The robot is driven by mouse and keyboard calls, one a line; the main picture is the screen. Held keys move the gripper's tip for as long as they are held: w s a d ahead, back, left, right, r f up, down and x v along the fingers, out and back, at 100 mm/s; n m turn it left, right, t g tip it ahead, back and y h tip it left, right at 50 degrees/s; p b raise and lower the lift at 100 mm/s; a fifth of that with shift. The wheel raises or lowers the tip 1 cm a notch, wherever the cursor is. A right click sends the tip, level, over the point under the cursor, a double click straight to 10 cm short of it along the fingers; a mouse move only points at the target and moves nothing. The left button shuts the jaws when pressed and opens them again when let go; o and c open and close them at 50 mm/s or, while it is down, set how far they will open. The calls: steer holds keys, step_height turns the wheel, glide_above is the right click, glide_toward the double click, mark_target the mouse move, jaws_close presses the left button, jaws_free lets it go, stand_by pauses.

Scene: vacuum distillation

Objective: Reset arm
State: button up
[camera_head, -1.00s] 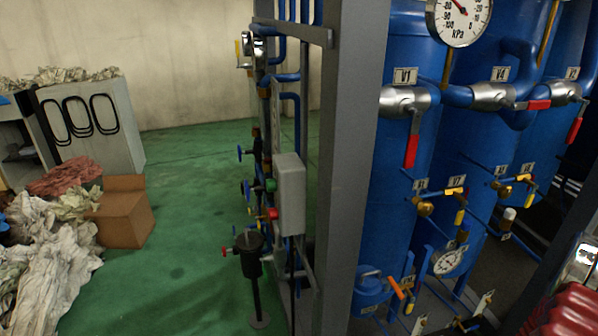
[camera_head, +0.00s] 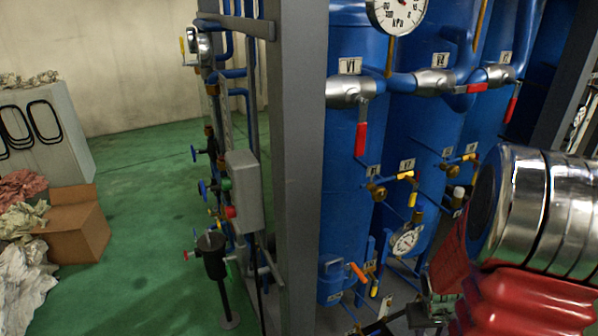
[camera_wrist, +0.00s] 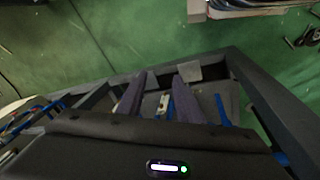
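My gripper (camera_wrist: 166,82) shows in the wrist view as two dark purple-grey fingers standing apart, with a gap between them. I see nothing held in the gap. In the head view my arm's red and chrome links fill the lower right, and dark parts near its end show at the bottom edge, too cluttered to make out the fingers. Behind the arm stand the blue tanks (camera_head: 345,215) with red-handled valve V1 (camera_head: 361,137) and a pressure gauge (camera_head: 397,12).
A grey frame post (camera_head: 300,180) stands left of the tanks. A grey box (camera_head: 243,190) and a black stand (camera_head: 215,262) are beside it. A cardboard box (camera_head: 75,228) and crumpled sheets (camera_head: 18,285) lie at left. Green floor (camera_head: 150,270) is open between them.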

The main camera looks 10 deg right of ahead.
steer(key=s+a+r+n+t+y, duration=0.1)
steer(key=a+r+t, duration=0.1)
steer(key=a+r, duration=1.2)
steer(key=s+a+r+n+t+y, duration=0.1)
steer(key=s+a+r+n+t, duration=0.1)
steer(key=a+r, duration=1.2)
steer(key=shift+s+a+t, duration=0.25)
steer(key=shift+s+t, duration=0.05)
steer(key=shift+t, duration=0.1)
steer(key=shift+a, duration=0.1)
